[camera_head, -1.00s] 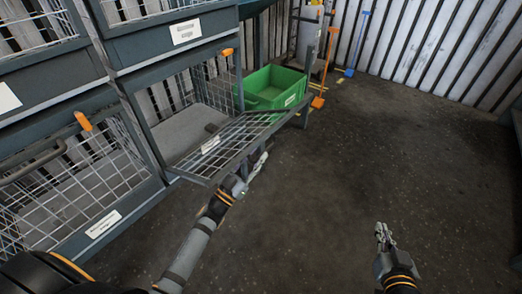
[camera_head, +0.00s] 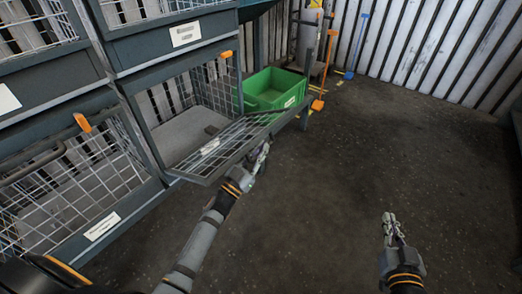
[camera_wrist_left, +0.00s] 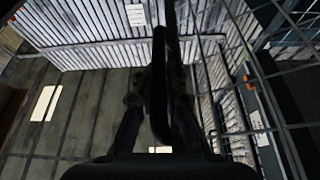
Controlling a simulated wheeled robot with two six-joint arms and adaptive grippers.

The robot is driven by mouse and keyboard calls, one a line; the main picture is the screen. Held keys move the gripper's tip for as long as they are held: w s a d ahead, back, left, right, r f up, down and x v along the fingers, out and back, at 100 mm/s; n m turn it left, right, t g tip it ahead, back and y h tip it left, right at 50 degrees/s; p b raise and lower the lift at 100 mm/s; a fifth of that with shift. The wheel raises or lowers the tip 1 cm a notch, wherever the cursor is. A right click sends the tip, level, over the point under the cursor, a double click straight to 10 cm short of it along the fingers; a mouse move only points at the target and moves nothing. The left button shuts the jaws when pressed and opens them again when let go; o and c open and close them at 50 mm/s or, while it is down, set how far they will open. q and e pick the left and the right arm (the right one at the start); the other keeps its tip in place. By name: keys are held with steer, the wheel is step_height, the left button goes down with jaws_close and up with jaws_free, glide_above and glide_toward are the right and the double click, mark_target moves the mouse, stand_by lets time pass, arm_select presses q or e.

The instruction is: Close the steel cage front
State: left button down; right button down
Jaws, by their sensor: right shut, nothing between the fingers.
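The steel cage front (camera_head: 216,150) is a dark-framed mesh panel with a white label. It hangs open, tilted outward from the lower edge of the cage's opening in the head view. My left gripper (camera_head: 262,155) is at the outer edge of the front, on the floor side. In the left wrist view a dark bar (camera_wrist_left: 158,90) runs between or just in front of the fingers, so I cannot tell whether they grip it. My right gripper (camera_head: 390,222) is shut and empty, over the floor at the right.
A green bin (camera_head: 270,92) stands just beyond the front. Closed mesh cages, one with an orange latch (camera_head: 83,122), are at the left and above. Orange and blue long-handled tools (camera_head: 318,104) lean by the back wall. The dark floor at the right is clear.

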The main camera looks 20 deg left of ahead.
arm_select(q)
steer(key=shift+a+f, duration=0.15)
steer(key=shift+f, duration=0.15)
stand_by(0.5)
